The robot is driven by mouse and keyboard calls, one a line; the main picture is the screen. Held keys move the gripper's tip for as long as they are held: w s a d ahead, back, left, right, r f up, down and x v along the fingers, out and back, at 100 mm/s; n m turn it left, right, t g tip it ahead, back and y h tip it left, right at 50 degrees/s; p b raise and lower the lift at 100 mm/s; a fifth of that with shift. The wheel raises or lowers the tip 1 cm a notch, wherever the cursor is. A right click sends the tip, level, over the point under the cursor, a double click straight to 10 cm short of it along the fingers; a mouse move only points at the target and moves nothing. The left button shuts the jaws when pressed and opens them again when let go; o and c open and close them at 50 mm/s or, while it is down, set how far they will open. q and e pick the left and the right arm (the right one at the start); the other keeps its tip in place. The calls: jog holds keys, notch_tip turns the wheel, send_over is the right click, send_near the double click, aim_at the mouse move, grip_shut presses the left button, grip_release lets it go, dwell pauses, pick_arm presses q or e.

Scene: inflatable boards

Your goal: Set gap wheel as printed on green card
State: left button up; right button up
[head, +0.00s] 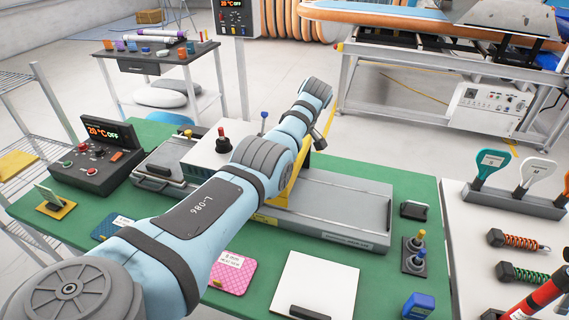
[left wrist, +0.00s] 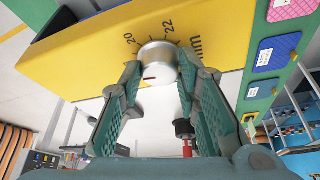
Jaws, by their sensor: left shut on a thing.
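The gap wheel (left wrist: 158,60) is a silver knob on a yellow panel (left wrist: 90,62) in the left wrist view. The panel carries a dial scale; 20, 22 and "mm" are readable, and a small dark red mark shows on the knob. My left gripper (left wrist: 158,70) is shut on the wheel, one green finger on each side. In the head view my left arm hides the wheel and most of the yellow part (head: 293,183). My right gripper is not in view.
A grey machine bed (head: 335,210) lies on the green table (head: 410,185). A control box (head: 95,160) with a red display stands at the left. A pink pad (head: 232,273), a white plate (head: 315,285) and a toggle block (head: 414,253) lie toward the front.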

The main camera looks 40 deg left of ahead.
pick_arm(q)
jog(key=shift+n+b, duration=0.3)
jog(key=shift+b, duration=0.25)
jog(key=o, duration=0.9)
jog(key=shift+o, duration=1.3)
jog(key=shift+a+f, duration=0.1)
jog(key=shift+a, duration=0.1)
jog(key=v, duration=0.7)
jog(key=shift+r, duration=0.3)
jog(key=shift+w, duration=0.15)
